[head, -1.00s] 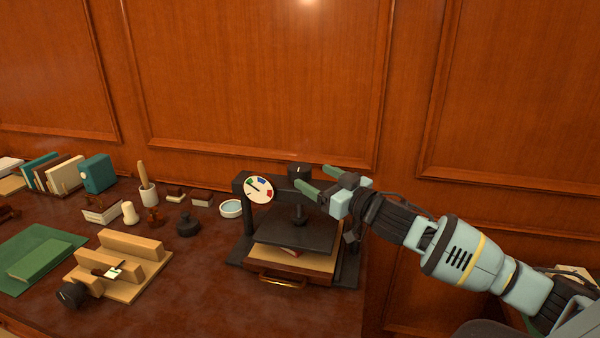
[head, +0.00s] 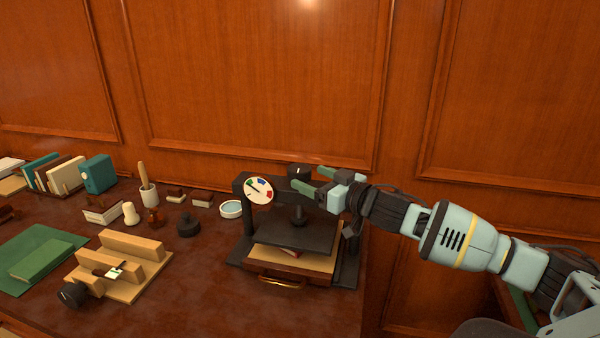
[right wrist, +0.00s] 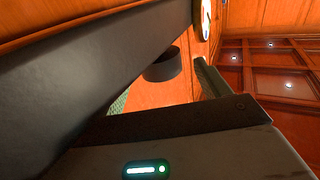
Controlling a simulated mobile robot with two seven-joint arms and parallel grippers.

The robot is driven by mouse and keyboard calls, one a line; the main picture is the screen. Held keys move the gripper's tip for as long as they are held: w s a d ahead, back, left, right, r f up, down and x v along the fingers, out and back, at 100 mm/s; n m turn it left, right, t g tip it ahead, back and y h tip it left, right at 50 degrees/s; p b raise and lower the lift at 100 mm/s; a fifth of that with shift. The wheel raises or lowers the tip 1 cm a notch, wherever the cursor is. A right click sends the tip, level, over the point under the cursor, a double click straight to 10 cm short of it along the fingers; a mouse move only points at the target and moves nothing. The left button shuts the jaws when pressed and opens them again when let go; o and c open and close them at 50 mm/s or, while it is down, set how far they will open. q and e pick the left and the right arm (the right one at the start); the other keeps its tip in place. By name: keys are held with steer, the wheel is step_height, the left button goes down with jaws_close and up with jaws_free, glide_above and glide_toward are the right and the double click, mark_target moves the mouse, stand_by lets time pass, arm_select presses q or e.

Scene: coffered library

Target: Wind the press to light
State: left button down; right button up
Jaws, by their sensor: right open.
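The black press (head: 318,236) stands at the right end of the desk, with a flat plate above a tan and brown book or block. A white round dial (head: 259,190) with green, blue and red marks is on its front left; its thin needle is too small to read surely. A black knob (head: 298,171) tops the press and shows as a dark cylinder in the right wrist view (right wrist: 163,66). My right gripper (head: 306,178) is open at the knob's right, its green fingers pointing toward it; contact is not clear. My left gripper is out of view.
A wooden stand (head: 121,262) with a dark knob, a black weight (head: 188,225), a round white-rimmed dish (head: 231,209) and stamps lie left of the press. Books (head: 55,173) stand far left. The panelled wall is close behind. The desk front is clear.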

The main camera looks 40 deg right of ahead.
mark_target(308, 176)
steer(key=x, duration=0.2)
steer(key=shift+w+a+r, duration=0.1)
steer(key=shift+w+r, duration=0.05)
steer(key=shift+w, duration=0.15)
steer(key=shift+p+x, duration=0.3)
steer(key=shift+x, duration=0.8)
steer(key=c, duration=1)
steer(key=shift+o, duration=0.2)
steer(key=shift+a, duration=0.1)
